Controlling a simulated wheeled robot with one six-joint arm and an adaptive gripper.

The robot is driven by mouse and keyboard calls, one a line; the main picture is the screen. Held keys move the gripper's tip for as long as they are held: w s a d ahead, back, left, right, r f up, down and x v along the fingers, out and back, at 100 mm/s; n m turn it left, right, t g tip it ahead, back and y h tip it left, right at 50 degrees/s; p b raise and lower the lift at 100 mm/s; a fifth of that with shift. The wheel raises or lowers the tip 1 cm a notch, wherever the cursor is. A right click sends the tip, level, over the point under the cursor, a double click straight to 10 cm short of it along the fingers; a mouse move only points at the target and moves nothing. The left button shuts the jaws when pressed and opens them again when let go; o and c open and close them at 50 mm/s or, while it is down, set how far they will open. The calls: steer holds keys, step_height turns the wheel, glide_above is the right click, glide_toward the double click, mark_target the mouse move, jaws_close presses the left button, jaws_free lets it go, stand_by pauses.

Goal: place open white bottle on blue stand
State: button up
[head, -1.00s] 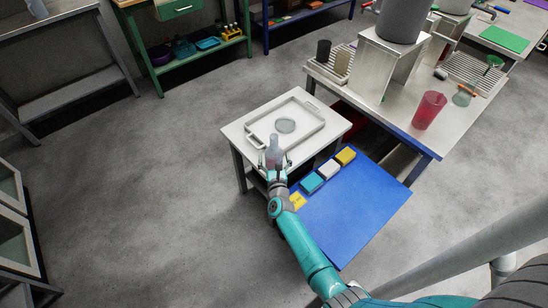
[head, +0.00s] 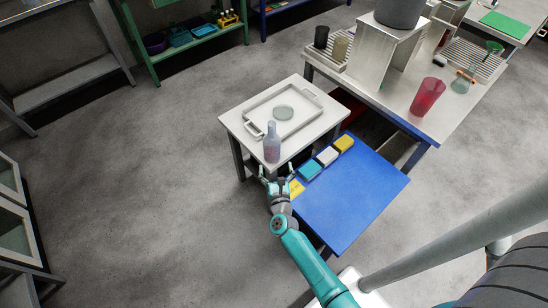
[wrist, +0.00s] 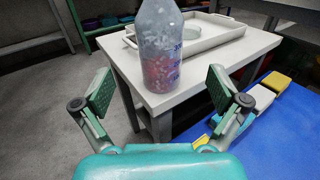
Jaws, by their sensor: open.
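A translucent whitish bottle (head: 272,146) with reddish contents stands upright on the front corner of a small white table (head: 238,125). It also shows in the wrist view (wrist: 160,50), where its top is cut off. I cannot tell if it has a cap. My gripper (head: 277,174) is open and empty, apart from the bottle and in front of it, just off the table's front edge. In the wrist view my gripper (wrist: 162,95) has its fingers spread wide either side of the bottle's line. A blue flat-topped stand (head: 350,200) is to the right.
A white tray (head: 258,108) holding a round glass dish (head: 283,112) lies behind the bottle. Teal (head: 309,170), white (head: 327,156) and yellow (head: 344,143) blocks line the blue stand's far edge. A workbench (head: 400,105) with a red cup (head: 427,96) stands behind right.

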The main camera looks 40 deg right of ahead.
steer(key=shift+s+a, duration=0.4)
steer(key=shift+s, duration=0.2)
